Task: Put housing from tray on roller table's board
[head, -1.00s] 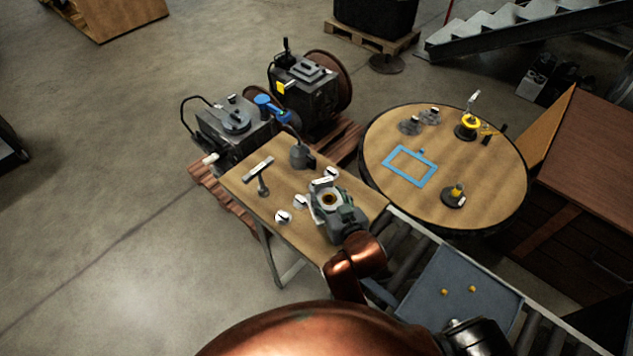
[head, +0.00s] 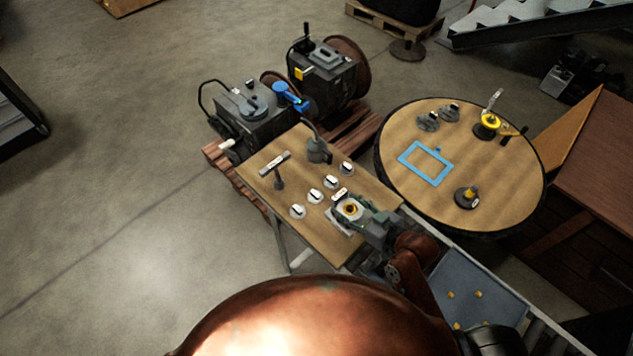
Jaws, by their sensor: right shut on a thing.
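The housing (head: 350,209), a small pale grey block with an orange-yellow ring around a dark opening, is at the near right part of the wooden board (head: 270,190) on the roller table. My right gripper (head: 362,215) is shut on it, from the lower right, and hides part of it. I cannot tell whether the housing touches the board or is just above it. The blue-grey tray (head: 478,281) lies to the right on the rollers, with a few small yellow pieces in it. My left gripper is not in view.
A T-shaped tool (head: 277,168) and a dark grey canister (head: 318,151) stand farther back on the board. A round table (head: 400,201) is behind right.

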